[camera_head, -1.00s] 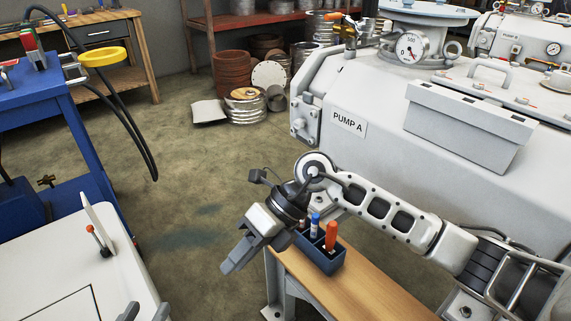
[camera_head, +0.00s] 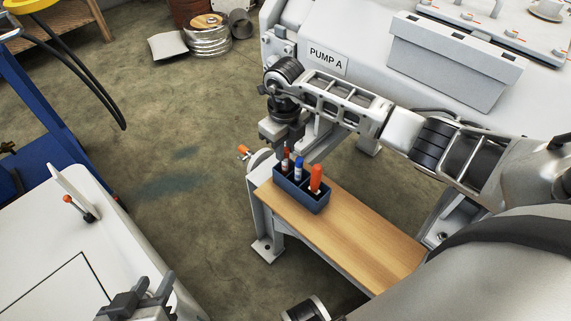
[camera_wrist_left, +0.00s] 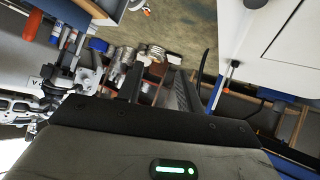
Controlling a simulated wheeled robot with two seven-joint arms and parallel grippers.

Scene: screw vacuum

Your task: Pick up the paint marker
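A dark blue divided holder (camera_head: 305,196) stands at the end of a wooden bench. It holds a slim pen with a dark red cap (camera_head: 287,154), a blue-capped white marker (camera_head: 298,168) and a thick orange-handled tool (camera_head: 316,179), all upright. I cannot tell which one is the paint marker. My right gripper (camera_head: 284,138) points down just above the red-capped pen. Its fingers overlap there, so their opening and any contact are unclear. My left gripper (camera_head: 142,298) is open and empty at the bottom left; its parted fingers also show in the left wrist view (camera_wrist_left: 158,90).
The wooden bench top (camera_head: 350,227) is bare right of the holder. The white pump housing (camera_head: 350,30) stands behind my right arm. A white-topped cart (camera_head: 60,250) with an orange-tipped lever (camera_head: 78,207) is at the left. Open floor lies between.

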